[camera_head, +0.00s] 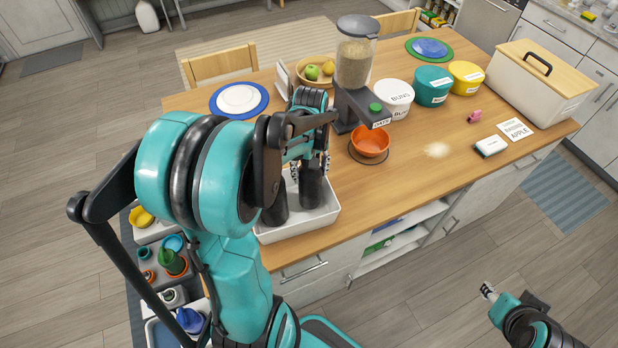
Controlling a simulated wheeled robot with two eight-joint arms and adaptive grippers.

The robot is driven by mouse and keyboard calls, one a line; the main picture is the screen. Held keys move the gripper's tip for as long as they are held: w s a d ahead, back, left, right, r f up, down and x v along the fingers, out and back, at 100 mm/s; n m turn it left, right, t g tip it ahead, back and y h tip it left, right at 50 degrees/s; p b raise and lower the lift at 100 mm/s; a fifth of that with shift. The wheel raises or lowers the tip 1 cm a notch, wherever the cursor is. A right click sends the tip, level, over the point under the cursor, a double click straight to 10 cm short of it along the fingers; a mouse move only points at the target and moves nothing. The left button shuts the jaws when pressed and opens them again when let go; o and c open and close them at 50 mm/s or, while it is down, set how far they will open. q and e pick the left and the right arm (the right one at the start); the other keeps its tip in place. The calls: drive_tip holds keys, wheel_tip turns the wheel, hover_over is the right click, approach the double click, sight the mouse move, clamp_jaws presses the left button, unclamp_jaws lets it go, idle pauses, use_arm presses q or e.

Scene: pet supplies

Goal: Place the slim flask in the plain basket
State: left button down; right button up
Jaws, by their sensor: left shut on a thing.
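The plain basket is a white, open, rectangular bin (322,222) at the near left edge of the wooden table. My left gripper (318,165) is over its back part and is shut on a dark, narrow bottle, which I take as the slim flask (312,190). The flask is upright, with its lower part within the basket's outline; whether it touches the floor is unclear. A second dark bottle (274,211) stands to its left, partly hidden by my arm. My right gripper (488,291) is low at the lower right, away from the table; its fingers are too small to read.
A grain dispenser (355,70) stands behind the basket, with an orange bowl (371,141) at its foot. Lidded tubs (393,101) and a lidded cream bin (530,85) are farther right.

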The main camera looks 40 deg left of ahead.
use_arm(q)
wheel_tip(320, 180, down, 2)
drive_tip(key=shift+f, duration=0.1)
drive_tip(key=shift+c, duration=2.3)
unclamp_jaws()
